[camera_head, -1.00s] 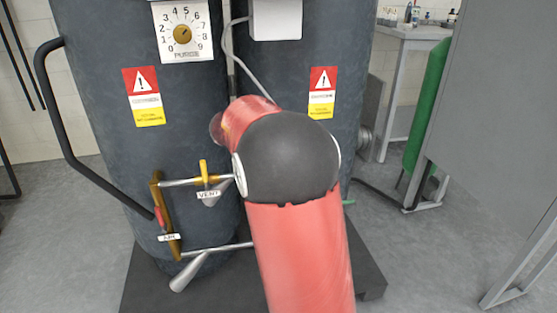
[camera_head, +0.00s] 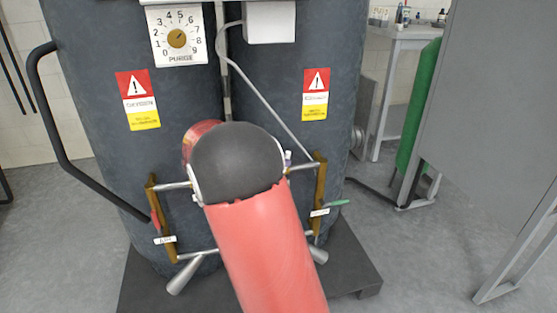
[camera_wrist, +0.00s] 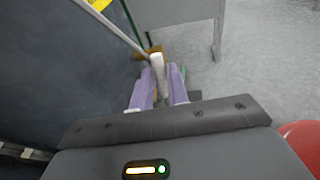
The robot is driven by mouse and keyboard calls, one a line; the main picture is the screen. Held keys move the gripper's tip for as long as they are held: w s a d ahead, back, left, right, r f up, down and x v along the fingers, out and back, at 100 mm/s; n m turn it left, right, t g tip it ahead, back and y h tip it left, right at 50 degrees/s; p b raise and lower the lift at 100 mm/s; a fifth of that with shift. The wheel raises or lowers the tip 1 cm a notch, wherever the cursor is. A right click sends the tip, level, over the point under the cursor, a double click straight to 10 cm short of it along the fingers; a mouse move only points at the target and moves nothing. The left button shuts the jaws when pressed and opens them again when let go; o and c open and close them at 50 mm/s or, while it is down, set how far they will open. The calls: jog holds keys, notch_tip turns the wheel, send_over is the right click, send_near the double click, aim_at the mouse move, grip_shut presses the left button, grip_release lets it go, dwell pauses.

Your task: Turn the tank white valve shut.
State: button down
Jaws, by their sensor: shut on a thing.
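My gripper (camera_wrist: 160,76) has two purple fingers in the wrist view, one on each side of a white valve handle (camera_wrist: 157,62). The fingers are shut on the handle. A brown pipe fitting (camera_wrist: 150,51) shows just beyond it. In the head view a small white tip, likely the same handle (camera_head: 288,155), shows at the right edge of my arm, by the right-hand pipework on the dark tank (camera_head: 270,110). My arm hides most of the gripper and the valve there.
A green handle (camera_head: 338,203) sticks out from the right brown manifold (camera_head: 320,190). A red handle (camera_head: 155,222) is on the left manifold (camera_head: 165,240). A black curved handrail (camera_head: 60,140) stands at left, and a grey panel (camera_head: 490,130) at right.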

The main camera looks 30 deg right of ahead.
jog(key=c, duration=1.6)
grip_release()
jog(key=shift+a, duration=0.1)
jog(key=v, duration=0.7)
jog(key=shift+w+a+r, duration=0.1)
jog(key=shift+a, duration=0.2)
